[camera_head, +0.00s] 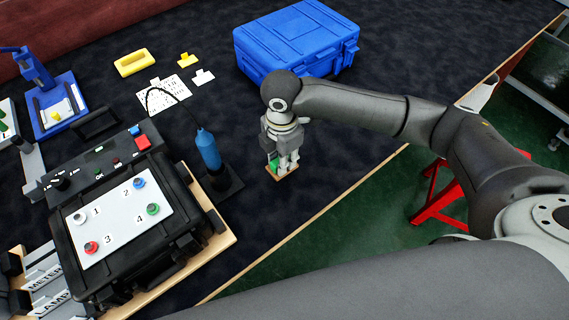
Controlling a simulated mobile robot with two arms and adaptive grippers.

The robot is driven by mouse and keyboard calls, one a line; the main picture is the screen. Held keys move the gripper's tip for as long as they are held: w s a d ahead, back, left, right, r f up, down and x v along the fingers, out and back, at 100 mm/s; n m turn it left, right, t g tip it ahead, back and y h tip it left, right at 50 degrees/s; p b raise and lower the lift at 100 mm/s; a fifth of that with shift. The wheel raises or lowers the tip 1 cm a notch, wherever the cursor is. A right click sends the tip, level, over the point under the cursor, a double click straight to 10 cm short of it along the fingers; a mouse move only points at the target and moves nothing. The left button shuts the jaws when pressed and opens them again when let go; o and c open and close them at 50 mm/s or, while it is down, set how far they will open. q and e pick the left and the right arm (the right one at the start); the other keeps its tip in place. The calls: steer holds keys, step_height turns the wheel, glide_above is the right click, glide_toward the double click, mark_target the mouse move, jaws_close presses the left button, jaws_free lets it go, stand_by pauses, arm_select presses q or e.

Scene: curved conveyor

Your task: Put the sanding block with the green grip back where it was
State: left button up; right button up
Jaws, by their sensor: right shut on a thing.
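The sanding block (283,174) is a small flat tan piece with a green grip (274,164), low over or on the dark table surface. My right gripper (284,158) points down and is shut on it, covering most of the grip. I cannot tell whether the block touches the table. My left gripper does not show.
A blue case (297,42) stands behind my right gripper. A blue-handled tool in a black stand (222,183) is close on its left. A black box with numbered buttons (118,222) stands further left. Yellow and white pieces lie behind. The table edge (350,188) is near on the right.

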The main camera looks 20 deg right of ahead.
steer(key=shift+w+d+f, duration=0.15)
steer(key=shift+f, duration=0.85)
steer(key=shift+w+d+f, duration=0.1)
steer(key=shift+d+f, duration=0.05)
steer(key=shift+f, duration=0.8)
steer(key=shift+f, duration=0.1)
steer(key=o, duration=0.9)
step_height(320, 180, up, 12)
steer(key=shift+r, duration=0.15)
